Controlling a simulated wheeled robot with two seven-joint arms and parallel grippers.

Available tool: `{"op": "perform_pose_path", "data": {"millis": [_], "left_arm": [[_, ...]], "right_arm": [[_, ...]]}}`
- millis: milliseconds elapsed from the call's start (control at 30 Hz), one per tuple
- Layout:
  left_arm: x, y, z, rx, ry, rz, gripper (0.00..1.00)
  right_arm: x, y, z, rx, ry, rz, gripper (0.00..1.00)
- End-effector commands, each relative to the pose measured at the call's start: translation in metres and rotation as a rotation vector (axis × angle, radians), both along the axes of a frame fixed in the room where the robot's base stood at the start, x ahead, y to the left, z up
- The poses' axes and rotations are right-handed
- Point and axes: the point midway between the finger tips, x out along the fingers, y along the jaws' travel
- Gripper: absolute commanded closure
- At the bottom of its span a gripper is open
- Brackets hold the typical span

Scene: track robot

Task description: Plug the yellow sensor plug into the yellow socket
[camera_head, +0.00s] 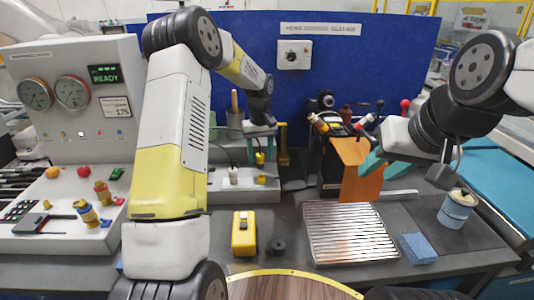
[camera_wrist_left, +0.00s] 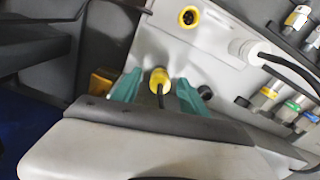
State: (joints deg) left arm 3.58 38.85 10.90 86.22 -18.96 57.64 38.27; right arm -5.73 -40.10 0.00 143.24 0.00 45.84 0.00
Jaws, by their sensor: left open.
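The yellow plug (camera_wrist_left: 159,79) with its black cable stands on the light grey panel in the left wrist view. In the head view the plug (camera_head: 260,158) is below my left gripper. The yellow socket (camera_wrist_left: 188,16), a ring with a dark inside, is further up the panel in the left wrist view and empty. My left gripper (camera_wrist_left: 157,90) is open, its teal fingers on either side of the plug with gaps. My right gripper (camera_head: 373,162) is by an orange sheet at the right; its jaw gap is not clear.
A white plug (camera_wrist_left: 245,48) with a cable sits on the panel near the socket. Connectors with coloured rings (camera_wrist_left: 267,97) are to the right. A yellow device (camera_head: 244,233), a ribbed metal tray (camera_head: 350,232) and a blue sponge (camera_head: 418,248) lie in front.

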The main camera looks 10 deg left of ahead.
Motion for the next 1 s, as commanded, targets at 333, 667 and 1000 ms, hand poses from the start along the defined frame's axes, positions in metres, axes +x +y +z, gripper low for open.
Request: {"op": "perform_pose_path", "data": {"millis": [333, 667, 1000], "left_arm": [[0.000, 0.000, 0.000, 0.000, 0.000, 0.000, 0.96], [0.000, 0.000, 0.001, 0.000, 0.000, -0.001, 1.00], [0.001, 0.000, 0.029, 0.001, -0.003, -0.001, 1.00]], "right_arm": [[0.000, 0.000, 0.000, 0.000, 0.000, 0.000, 0.64], [0.000, 0.000, 0.000, 0.000, 0.000, 0.000, 0.64], [0.000, 0.000, 0.000, 0.000, 0.000, 0.000, 0.64]]}}
